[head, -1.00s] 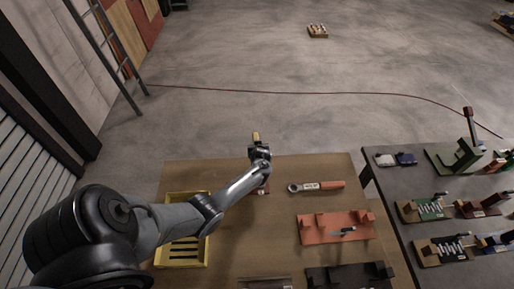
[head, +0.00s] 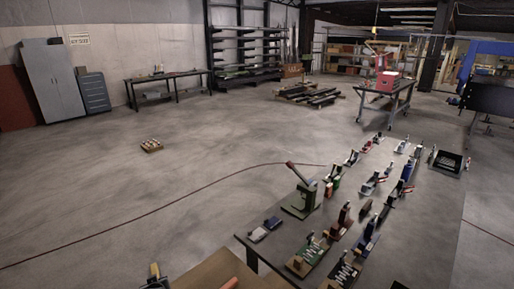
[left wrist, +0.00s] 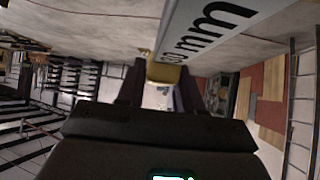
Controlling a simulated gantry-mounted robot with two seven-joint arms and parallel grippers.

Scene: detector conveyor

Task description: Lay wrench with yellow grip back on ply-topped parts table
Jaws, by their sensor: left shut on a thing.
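The wrench with yellow grip shows in the head view as a short yellow piece (head: 154,270) standing up from my left gripper (head: 156,283) at the bottom edge. In the left wrist view, the jaws of my left gripper (left wrist: 163,88) are shut on the yellow grip (left wrist: 165,72). The wrench's grey shank, with large "mm" lettering, runs to the upper right there. The ply-topped parts table (head: 208,273) shows only its far corner in the head view; most of it is below the frame. My right gripper is out of view.
An orange-handled tool end (head: 231,283) lies on the ply top. A dark table (head: 390,255) with several fixtures and clamps stands to the right, across a gap. Open concrete floor lies beyond, with a cable and a small wooden block tray (head: 151,145).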

